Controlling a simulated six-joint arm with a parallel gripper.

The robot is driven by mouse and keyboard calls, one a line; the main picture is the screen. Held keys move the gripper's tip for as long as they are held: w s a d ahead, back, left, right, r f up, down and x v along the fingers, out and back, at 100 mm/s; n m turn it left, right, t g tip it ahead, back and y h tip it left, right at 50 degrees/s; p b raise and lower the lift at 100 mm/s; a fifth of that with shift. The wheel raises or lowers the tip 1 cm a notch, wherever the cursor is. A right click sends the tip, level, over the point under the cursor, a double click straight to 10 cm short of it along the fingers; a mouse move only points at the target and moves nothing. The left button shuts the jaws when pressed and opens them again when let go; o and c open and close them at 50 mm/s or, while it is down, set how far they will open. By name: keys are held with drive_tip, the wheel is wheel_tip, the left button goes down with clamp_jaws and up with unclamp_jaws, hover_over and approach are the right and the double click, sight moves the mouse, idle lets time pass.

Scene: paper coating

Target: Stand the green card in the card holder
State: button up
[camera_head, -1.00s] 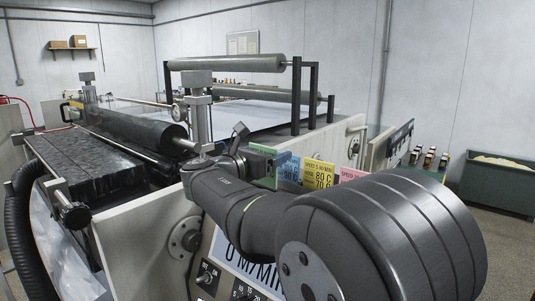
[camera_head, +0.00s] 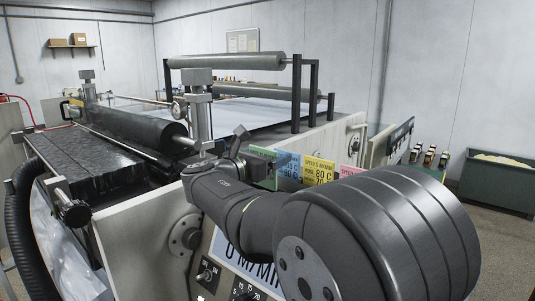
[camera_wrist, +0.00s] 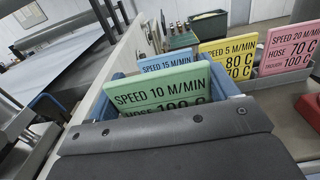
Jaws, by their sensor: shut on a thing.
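The green card (camera_wrist: 155,92), printed "SPEED 10 M/MIN", stands nearly upright just beyond my gripper (camera_wrist: 165,125) in the wrist view. My gripper is shut on it, and the gripper body covers the card's lower part. Blue edges show at both sides of the card. In the head view, the green card (camera_head: 264,158) is at the left end of a row of cards, beside my gripper (camera_head: 243,162). The card holder is mostly hidden; a grey base (camera_wrist: 262,82) shows under the other cards. I cannot tell whether the green card's bottom edge is seated.
A blue card (camera_wrist: 165,62) stands behind the green one. A yellow card (camera_wrist: 228,58) and a pink card (camera_wrist: 290,48) stand to the right. The roller machine (camera_head: 140,130) lies left. A red object (camera_wrist: 309,106) is at the wrist view's right edge.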

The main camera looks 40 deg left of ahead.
drive_tip(key=shift+f, duration=1.7)
drive_tip(key=o, duration=0.9)
drive_tip(key=shift+o, duration=0.2)
drive_tip(key=s, duration=1.7)
drive_tip(key=shift+s, duration=0.25)
drive_tip(key=w, duration=1.7)
drive_tip(key=shift+w, duration=0.25)
